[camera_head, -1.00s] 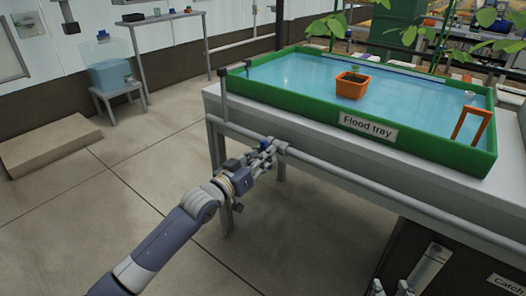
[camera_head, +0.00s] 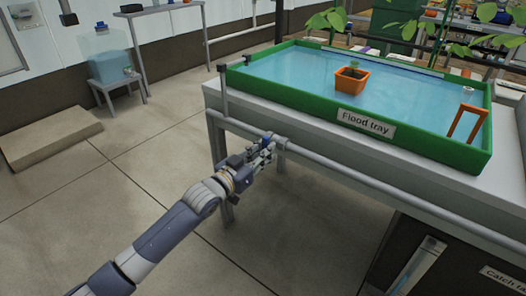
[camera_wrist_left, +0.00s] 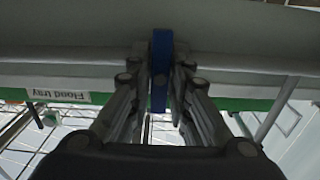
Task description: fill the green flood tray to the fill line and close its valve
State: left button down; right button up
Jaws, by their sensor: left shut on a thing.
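The green flood tray (camera_head: 250,75) sits on a grey bench and holds a sheet of blue water (camera_head: 300,68). Its label reads "Flood tray". I cannot make out a fill line. My left gripper (camera_head: 268,150) is at the pipe below the tray's near left corner. It is shut on the blue valve handle (camera_wrist_left: 161,70), which stands between the fingers in the left wrist view. The valve body is mostly hidden behind the fingers. My right gripper is not in view.
An orange pot (camera_head: 352,79) with a seedling stands in the tray, and an orange frame (camera_head: 465,123) is at its right end. A grey pipe (camera_head: 350,174) runs along the bench front.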

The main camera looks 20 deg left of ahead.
pick_arm(q)
jog(key=c, duration=1.6)
grip_release()
jog(key=shift+o, duration=0.2)
jog(key=v, duration=1.2)
